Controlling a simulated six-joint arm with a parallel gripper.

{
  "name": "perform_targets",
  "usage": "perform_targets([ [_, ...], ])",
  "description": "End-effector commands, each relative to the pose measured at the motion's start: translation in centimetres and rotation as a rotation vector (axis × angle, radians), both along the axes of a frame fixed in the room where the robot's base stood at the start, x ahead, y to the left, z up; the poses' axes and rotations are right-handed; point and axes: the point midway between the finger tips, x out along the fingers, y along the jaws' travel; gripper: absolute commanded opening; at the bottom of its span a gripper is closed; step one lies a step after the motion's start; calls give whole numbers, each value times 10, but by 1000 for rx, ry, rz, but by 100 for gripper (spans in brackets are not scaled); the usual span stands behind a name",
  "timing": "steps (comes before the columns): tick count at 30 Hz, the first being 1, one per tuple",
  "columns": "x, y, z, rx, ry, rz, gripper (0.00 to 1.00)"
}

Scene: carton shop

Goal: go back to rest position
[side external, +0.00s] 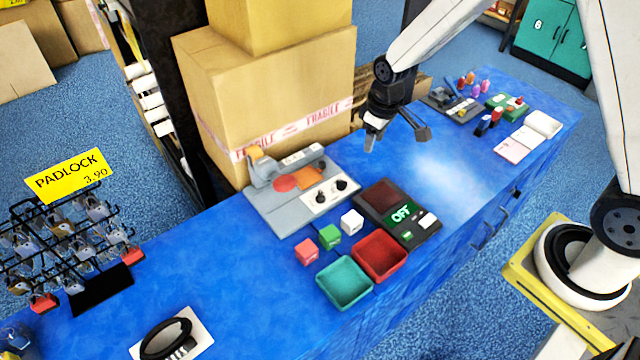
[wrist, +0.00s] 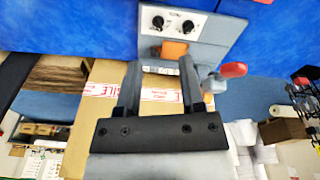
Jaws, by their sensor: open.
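My gripper (side external: 397,143) is open and empty, raised above the blue counter (side external: 455,165) near its back edge. In the wrist view its two fingers (wrist: 159,63) stand apart with nothing between them. The grey machine (side external: 262,212) with two black knobs is to the left of my gripper, with an orange piece (side external: 309,176) and a red disc on it. The machine's panel (wrist: 180,22) and orange piece (wrist: 174,49) also show in the wrist view, beyond the fingers.
A pink cube (side external: 305,252), green cube (side external: 329,237) and white cube (side external: 352,222) stand by a teal tray (side external: 345,283) and a red tray (side external: 380,257), both empty. A device (side external: 405,214) reads OFF. Large cartons (side external: 270,95) rise behind. A padlock rack (side external: 75,235) stands left.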

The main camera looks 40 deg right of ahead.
Motion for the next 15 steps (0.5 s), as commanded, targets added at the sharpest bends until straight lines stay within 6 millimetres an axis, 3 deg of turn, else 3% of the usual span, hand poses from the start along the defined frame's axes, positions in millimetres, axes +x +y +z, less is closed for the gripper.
perform_targets([
  [6, -44, -2, 29, 11, -39, -85, 50],
  [15, -107, -3, 53, 31, -89, -198, 50],
])
